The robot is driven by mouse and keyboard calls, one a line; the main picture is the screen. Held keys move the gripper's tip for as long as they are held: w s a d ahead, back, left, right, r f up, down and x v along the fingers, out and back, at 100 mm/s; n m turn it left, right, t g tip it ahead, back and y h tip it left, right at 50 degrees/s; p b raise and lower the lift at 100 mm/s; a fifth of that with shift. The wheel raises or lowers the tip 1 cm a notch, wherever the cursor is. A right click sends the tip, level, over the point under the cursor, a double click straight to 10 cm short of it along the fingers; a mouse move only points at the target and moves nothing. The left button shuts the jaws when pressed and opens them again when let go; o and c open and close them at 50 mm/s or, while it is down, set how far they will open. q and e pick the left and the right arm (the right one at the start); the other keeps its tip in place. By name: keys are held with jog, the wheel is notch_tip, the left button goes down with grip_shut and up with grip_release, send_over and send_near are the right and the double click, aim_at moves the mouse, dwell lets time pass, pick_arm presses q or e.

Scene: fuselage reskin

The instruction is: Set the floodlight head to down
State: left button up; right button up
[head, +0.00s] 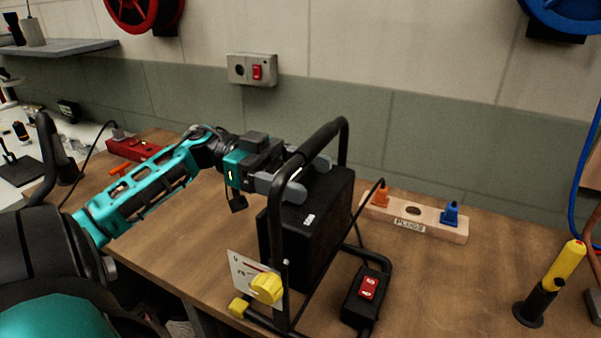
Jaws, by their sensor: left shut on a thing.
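The floodlight stands on the wooden bench in the middle of the head view. Its black box-shaped head (322,215) sits inside a black tubular frame (345,150). A yellow knob (267,288) with a white marked plate (243,272) is on the frame's near side. My left gripper (302,178) reaches in from the left at the top of the head and is shut on it, with its grey fingers partly behind the frame tube. The lamp face is hidden from this side. My right gripper is not in view.
A black switch box with a red rocker (367,288) lies right of the frame. A wooden block (420,218) holding an orange and a blue plug stands behind it. A yellow-handled tool (562,268) stands at right. A red power strip (133,148) lies at back left.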

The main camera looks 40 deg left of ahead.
pick_arm(q)
jog(key=shift+c, duration=0.4)
jog(key=shift+a, duration=0.1)
jog(key=shift+s+a+f+t+h+p, duration=0.1)
jog(key=shift+a+f+t+h+p, duration=0.15)
jog(key=shift+h, duration=0.2)
jog(key=shift+s+a+f+t+h+p, duration=0.1)
jog(key=shift+a+h, duration=0.2)
jog(key=shift+h, duration=0.15)
jog(key=shift+s+a+f+t+h+b, duration=0.25)
jog(key=shift+a+f+h+b, duration=0.4)
jog(key=shift+h, duration=0.6)
jog(key=shift+s+a+f+t+h+b, duration=0.15)
jog(key=shift+a+f+t+h+b, duration=0.4)
jog(key=shift+h, duration=0.75)
jog(key=shift+s+a+f+t+h+b, duration=0.2)
jog(key=shift+a+f+h+b, duration=0.55)
jog(key=shift+h, duration=0.5)
jog(key=shift+f, duration=0.15)
jog(key=o, duration=1.4)
